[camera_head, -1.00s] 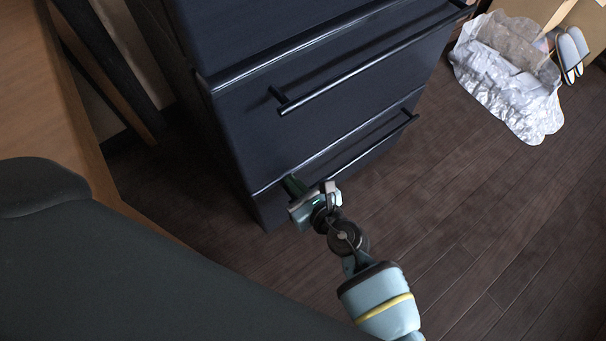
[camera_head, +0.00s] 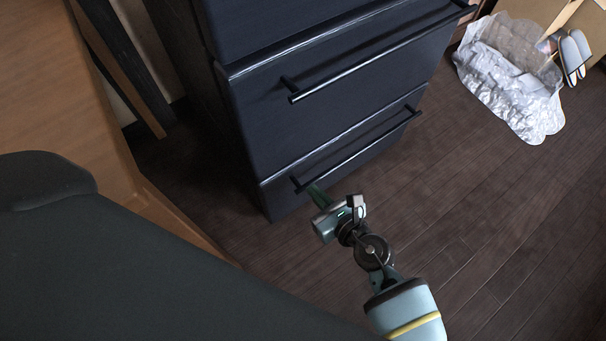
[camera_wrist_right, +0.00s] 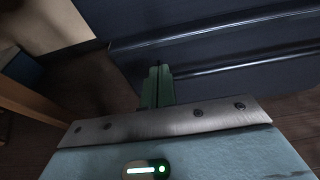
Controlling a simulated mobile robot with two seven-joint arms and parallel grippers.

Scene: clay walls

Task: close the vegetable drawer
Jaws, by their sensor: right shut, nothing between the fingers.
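A dark blue-black cabinet or fridge shows stacked drawer fronts with long bar handles in the head view. The lowest drawer front (camera_head: 335,153) appears about flush with the upper drawer front (camera_head: 340,105); I cannot tell whether a small gap is left. Its bar handle (camera_head: 360,152) runs along the front. My right gripper (camera_head: 312,188) is shut and empty, with its green fingertips close to the left end of that handle. The right wrist view shows the fingers (camera_wrist_right: 158,75) together against the dark front (camera_wrist_right: 235,75); contact is unclear. My left gripper is out of view.
A crumpled silvery plastic bag (camera_head: 510,80) lies on the floor at upper right, with slippers (camera_head: 573,55) beside it. Wooden furniture (camera_head: 45,90) stands at left. The dark plank floor (camera_head: 490,220) is clear at right.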

